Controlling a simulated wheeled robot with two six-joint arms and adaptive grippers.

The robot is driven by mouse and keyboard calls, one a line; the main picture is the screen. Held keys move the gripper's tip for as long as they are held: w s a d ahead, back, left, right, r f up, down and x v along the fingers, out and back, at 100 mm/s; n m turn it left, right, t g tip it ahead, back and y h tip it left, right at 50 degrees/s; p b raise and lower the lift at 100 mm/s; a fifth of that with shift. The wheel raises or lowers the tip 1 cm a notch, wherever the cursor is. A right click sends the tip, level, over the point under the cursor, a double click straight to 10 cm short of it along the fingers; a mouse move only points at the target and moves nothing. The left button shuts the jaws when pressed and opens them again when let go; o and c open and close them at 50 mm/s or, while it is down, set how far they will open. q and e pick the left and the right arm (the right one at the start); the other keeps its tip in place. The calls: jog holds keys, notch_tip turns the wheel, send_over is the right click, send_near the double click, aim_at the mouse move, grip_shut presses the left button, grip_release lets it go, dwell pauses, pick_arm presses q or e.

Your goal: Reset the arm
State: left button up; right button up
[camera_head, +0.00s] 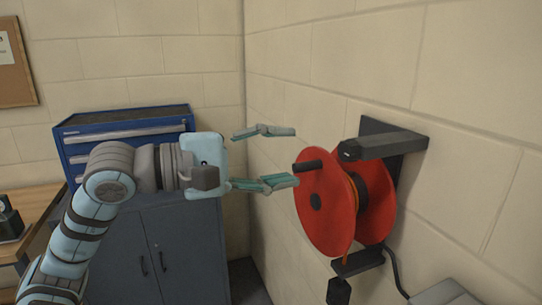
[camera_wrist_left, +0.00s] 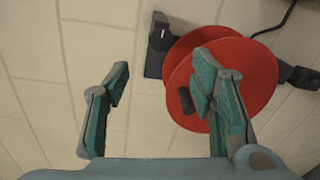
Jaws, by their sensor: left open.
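My left arm comes in from the left in the head view. Its gripper (camera_head: 280,156) is open and empty, its two fingers spread one above the other, pointing right. It is beside the wall, just left of a red hose reel (camera_head: 322,210) and its dark crank handle (camera_head: 308,166). In the left wrist view the open gripper (camera_wrist_left: 165,95) also shows, with one finger in front of the red reel (camera_wrist_left: 255,62). The handle (camera_wrist_left: 186,101) lies between the fingers in that picture, with no contact visible. My right gripper is not in view.
The reel hangs from a dark wall bracket (camera_head: 384,146). A blue tool chest (camera_head: 120,127) stands on a grey cabinet (camera_head: 185,250) behind my arm. A wooden bench (camera_head: 36,202) is at the left. A grey box (camera_head: 445,293) is at the bottom right.

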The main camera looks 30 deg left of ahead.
pick_arm(q)
jog(key=shift+s+a+r, duration=0.1)
jog(key=shift+s+a, duration=0.05)
jog(key=shift+s, duration=0.35)
jog(key=shift+a, duration=0.1)
